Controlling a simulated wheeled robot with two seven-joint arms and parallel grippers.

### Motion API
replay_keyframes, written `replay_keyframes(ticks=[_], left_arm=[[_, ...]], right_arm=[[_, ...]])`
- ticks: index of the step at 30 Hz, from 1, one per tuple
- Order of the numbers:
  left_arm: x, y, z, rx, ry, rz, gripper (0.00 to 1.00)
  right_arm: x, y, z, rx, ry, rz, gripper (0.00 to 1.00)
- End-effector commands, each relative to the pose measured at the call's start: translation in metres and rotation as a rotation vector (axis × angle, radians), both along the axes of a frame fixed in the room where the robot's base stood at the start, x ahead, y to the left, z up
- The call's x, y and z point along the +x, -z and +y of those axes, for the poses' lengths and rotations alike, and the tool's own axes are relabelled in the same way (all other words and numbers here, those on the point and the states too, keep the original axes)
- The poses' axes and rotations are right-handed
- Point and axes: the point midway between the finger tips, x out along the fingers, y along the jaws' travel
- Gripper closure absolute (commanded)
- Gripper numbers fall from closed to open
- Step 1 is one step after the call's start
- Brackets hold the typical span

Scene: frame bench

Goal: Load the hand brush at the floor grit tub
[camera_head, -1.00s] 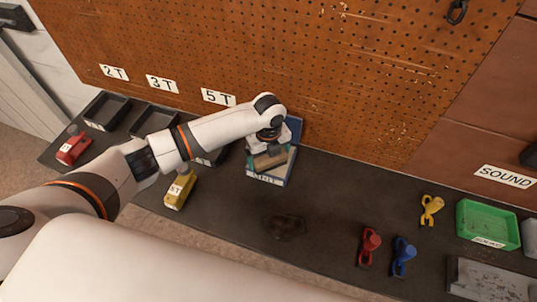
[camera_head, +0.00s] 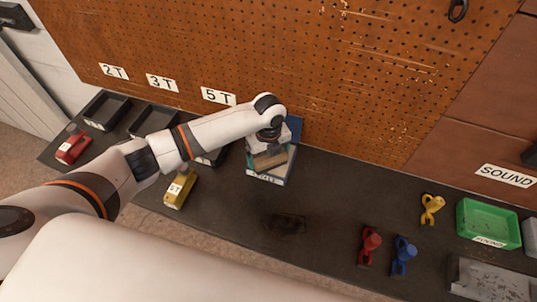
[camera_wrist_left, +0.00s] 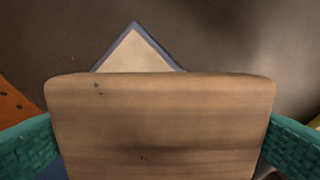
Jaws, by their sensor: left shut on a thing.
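The hand brush (camera_head: 270,160) is a pale wooden block held at the tub on the dark bench. In the left wrist view its wooden back (camera_wrist_left: 160,125) fills the lower middle. My left gripper (camera_head: 268,150) is shut on it, with a teal fingertip at each side in the wrist view. The grit tub (camera_head: 266,179) is a low blue-rimmed box with a white front label too small to read surely. Its corner, with a beige inside (camera_wrist_left: 137,52), shows beyond the brush. The brush's underside and any bristles are hidden. My right gripper is out of view.
A yellow block (camera_head: 181,189) and a red block (camera_head: 72,148) stand left. Black trays (camera_head: 106,110) line the back left. Red (camera_head: 369,246), blue (camera_head: 403,256) and yellow (camera_head: 431,209) clamp-like items and a green tray (camera_head: 488,223) are right. A pegboard (camera_head: 330,80) rises behind.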

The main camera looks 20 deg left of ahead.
Motion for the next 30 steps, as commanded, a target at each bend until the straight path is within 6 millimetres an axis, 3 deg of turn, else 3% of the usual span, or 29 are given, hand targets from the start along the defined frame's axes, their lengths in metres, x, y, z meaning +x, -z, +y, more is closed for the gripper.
replay_keyframes(ticks=[30], left_arm=[[0.0000,0.0074,-0.0003,0.000,0.000,0.000,0.24]], right_arm=[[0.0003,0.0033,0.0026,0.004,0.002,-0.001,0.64]])
